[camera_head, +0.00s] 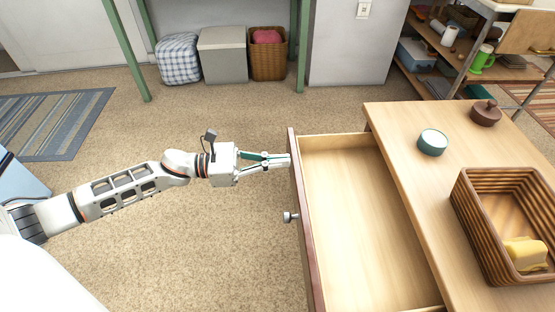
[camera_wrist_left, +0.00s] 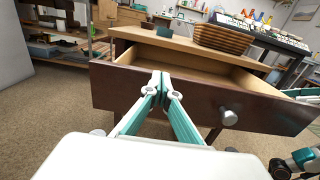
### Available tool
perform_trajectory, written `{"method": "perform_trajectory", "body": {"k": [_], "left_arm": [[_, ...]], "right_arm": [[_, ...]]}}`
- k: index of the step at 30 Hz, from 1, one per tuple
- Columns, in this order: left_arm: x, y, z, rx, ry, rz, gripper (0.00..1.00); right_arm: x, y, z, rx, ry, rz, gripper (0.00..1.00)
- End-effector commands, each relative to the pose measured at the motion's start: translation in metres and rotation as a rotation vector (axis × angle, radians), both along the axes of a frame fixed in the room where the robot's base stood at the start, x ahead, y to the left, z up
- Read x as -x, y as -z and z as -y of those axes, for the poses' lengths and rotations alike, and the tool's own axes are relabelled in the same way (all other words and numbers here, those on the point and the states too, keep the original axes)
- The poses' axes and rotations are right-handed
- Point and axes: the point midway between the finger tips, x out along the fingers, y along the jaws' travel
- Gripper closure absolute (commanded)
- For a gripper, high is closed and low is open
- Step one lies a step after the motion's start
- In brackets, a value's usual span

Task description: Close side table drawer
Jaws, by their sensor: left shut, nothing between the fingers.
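The side table (camera_head: 385,120) stands at the right in the head view, with its drawer (camera_head: 350,210) pulled open to the left. The drawer is empty where I see inside it. Its dark front (camera_wrist_left: 190,97) fills the middle of the left wrist view, with a round metal knob (camera_wrist_left: 228,117). The knob also shows in the head view (camera_head: 290,217). My left gripper (camera_head: 287,160) is shut and empty, its fingertips at the drawer front near the far end, away from the knob. I cannot tell whether they touch.
On the tabletop are a teal-rimmed bowl (camera_head: 433,142), a brown lidded pot (camera_head: 485,112) and a woven basket (camera_head: 468,212) holding a yellow item (camera_head: 525,253). Carpet left of the drawer is clear. A shelf (camera_head: 440,40) stands behind.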

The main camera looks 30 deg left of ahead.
Motion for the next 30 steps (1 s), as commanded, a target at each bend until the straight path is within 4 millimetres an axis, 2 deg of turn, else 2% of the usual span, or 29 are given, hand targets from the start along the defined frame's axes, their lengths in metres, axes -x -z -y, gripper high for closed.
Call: {"method": "perform_trajectory", "body": {"k": [4, 8, 21, 24, 30], "left_arm": [[-0.003, 0.0, 0.005, 0.001, 0.0, 0.0, 1.0], [-0.013, 0.0, 0.021, 0.004, 0.001, 0.0, 1.0], [-0.079, 0.001, 0.119, 0.002, 0.001, 0.0, 1.0], [-0.091, 0.002, 0.138, 0.003, 0.002, -0.001, 1.0], [-0.109, 0.001, 0.163, 0.003, 0.002, -0.002, 1.0]], "right_arm": [[0.001, 0.001, 0.0, -0.002, 0.0, -0.003, 0.6], [0.002, 0.003, -0.002, -0.016, 0.004, -0.009, 0.6], [0.009, 0.007, -0.016, -0.122, 0.031, -0.039, 0.6], [0.01, 0.009, -0.019, -0.143, 0.037, -0.047, 0.6], [0.011, 0.007, -0.025, -0.194, 0.051, -0.055, 0.6]]}}
